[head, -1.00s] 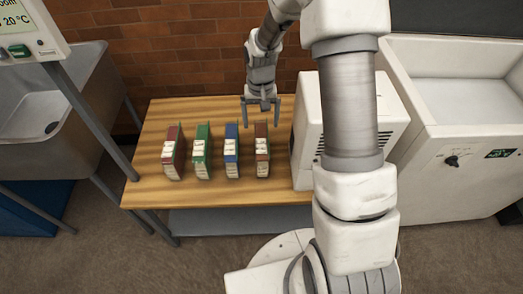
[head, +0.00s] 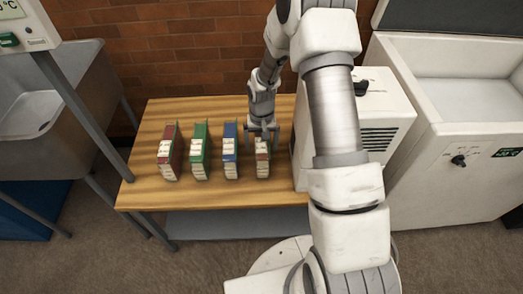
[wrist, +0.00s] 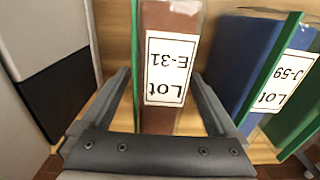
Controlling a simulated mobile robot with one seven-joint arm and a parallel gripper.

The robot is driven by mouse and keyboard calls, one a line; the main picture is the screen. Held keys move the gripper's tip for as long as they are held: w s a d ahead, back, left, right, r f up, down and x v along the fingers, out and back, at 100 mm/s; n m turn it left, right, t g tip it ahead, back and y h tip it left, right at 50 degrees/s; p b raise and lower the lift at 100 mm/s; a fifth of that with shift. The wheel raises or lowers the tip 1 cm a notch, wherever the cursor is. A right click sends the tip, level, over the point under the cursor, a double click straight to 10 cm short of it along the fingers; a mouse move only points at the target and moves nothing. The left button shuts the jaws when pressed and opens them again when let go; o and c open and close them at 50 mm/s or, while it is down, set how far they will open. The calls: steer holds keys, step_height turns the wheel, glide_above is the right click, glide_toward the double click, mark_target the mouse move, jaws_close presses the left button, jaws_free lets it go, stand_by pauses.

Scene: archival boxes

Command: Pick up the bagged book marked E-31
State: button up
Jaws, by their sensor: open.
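The bagged book marked E-31 (head: 263,168) is brown-red and stands upright at the right end of a row on the wooden table. In the wrist view its white label "Lot E-31" (wrist: 167,68) shows upside down. My gripper (head: 262,131) is low at this book's far end. In the wrist view my open gripper (wrist: 165,95) has one finger on each side of the book, with a visible gap at both sides. Whether the fingers touch it lower down is hidden.
A blue book (head: 231,170), a green book (head: 200,172) and a red book (head: 168,172) stand to the left. A white machine (head: 385,115) stands close on the right. The table's front-left corner is bare.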

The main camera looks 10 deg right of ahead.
jaws_close()
stand_by(0.5)
